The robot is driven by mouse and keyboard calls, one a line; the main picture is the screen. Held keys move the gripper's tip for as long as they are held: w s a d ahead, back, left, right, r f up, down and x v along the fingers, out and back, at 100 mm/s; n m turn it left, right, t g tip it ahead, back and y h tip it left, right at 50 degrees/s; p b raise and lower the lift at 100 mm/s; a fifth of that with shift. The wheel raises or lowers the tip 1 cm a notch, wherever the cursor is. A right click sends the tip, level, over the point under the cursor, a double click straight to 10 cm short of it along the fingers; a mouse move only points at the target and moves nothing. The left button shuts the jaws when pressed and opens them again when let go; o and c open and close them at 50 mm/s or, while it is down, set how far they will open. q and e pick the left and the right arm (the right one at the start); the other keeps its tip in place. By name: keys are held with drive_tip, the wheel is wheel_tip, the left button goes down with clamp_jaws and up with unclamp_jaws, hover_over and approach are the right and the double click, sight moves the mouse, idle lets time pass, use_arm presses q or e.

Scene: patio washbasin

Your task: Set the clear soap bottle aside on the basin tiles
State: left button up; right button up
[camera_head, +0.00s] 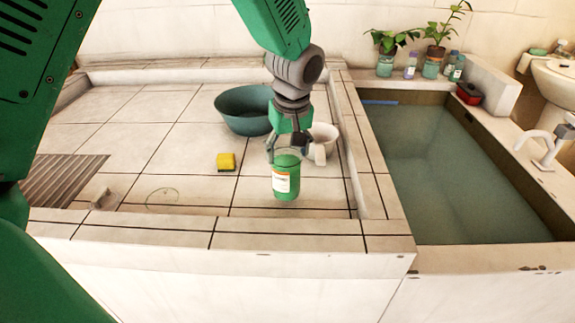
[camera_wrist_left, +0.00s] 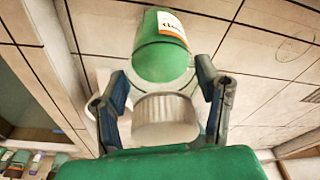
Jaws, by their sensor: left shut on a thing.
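The soap bottle (camera_head: 285,183) is see-through, with green contents and a white and orange label. My left gripper (camera_head: 288,148) points down and is shut on its top, over the front right part of the basin tiles (camera_head: 190,190). In the left wrist view, the bottle's green body (camera_wrist_left: 163,58) and pale ribbed cap (camera_wrist_left: 165,118) show between the two fingers. The bottle looks upright in the head view. I cannot tell whether its bottom touches the tiles. My right gripper is not in view.
A teal bowl (camera_head: 243,112) and a white mug (camera_head: 320,143) stand behind the bottle. A yellow sponge (camera_head: 226,162) lies left of it. A raised tiled rim (camera_head: 290,235) runs along the front. A water-filled trough (camera_head: 450,170) is to the right. Tiles at left are mostly clear.

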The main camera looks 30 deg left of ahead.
sight(288, 136)
use_arm(q)
drive_tip(key=f, duration=0.3)
drive_tip(key=shift+a+f+b, duration=0.25)
drive_tip(key=shift+a+b, duration=0.05)
drive_tip(key=shift+a, duration=0.1)
drive_tip(key=shift+d, duration=0.1)
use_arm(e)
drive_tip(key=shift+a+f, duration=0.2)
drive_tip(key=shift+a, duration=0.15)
use_arm(q)
drive_tip(key=shift+d, duration=0.1)
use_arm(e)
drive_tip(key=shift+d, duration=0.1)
use_arm(q)
drive_tip(key=o, duration=1.7)
drive_tip(key=shift+d, duration=0.15)
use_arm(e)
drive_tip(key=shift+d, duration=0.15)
use_arm(q)
drive_tip(key=shift+r, duration=0.35)
drive_tip(key=r, duration=0.3)
drive_tip(key=s+d+r+p, duration=0.1)
drive_tip(key=r, duration=0.3)
drive_tip(key=r+p, duration=0.1)
drive_tip(key=r, duration=0.3)
drive_tip(key=shift+s+d+r, duration=0.2)
drive_tip(key=shift+d, duration=0.05)
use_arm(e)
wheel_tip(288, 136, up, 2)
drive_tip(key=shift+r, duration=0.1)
